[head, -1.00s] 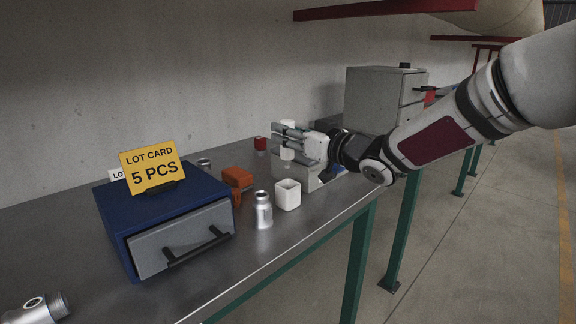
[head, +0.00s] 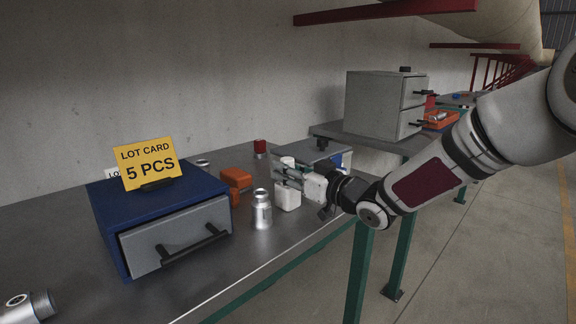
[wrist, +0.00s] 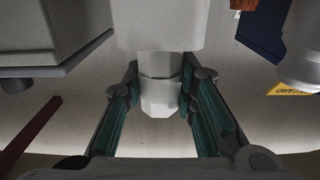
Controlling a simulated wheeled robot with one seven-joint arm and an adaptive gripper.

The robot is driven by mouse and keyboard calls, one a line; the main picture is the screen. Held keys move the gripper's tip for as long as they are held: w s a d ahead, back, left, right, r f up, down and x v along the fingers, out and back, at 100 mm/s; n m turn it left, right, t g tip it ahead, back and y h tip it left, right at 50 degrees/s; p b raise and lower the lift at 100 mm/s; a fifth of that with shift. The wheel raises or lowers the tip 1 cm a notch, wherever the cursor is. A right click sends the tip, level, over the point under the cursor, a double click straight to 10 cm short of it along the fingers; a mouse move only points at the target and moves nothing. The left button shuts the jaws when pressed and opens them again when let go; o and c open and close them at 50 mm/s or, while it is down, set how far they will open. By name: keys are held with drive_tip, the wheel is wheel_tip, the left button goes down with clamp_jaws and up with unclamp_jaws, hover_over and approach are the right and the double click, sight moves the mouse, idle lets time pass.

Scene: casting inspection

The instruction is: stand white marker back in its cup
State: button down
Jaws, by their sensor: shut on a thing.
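The white marker (head: 287,161) is upright between the fingers of my gripper (head: 285,174), which is shut on it. Its faceted end also shows between the fingers in the wrist view (wrist: 160,95). The white square cup (head: 288,199) stands on the bench directly below the fingers. In the wrist view the cup (wrist: 160,25) lines up with the marker. The marker's lower end is hidden, so I cannot tell how deep it sits in the cup or whether it touches bottom.
A silver bottle (head: 262,210) stands close left of the cup. An orange part (head: 236,181) and a blue box with a grey drawer (head: 175,240) are further left. A grey case (head: 315,152) is just behind the gripper. The bench's front edge is near.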

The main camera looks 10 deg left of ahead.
drive_tip(key=shift+f, duration=0.1)
drive_tip(key=c, duration=1.3)
unclamp_jaws()
drive_tip(key=shift+f, duration=0.1)
drive_tip(key=p+v, duration=0.3)
drive_tip(key=v, duration=1.1)
drive_tip(key=shift+w, duration=0.2)
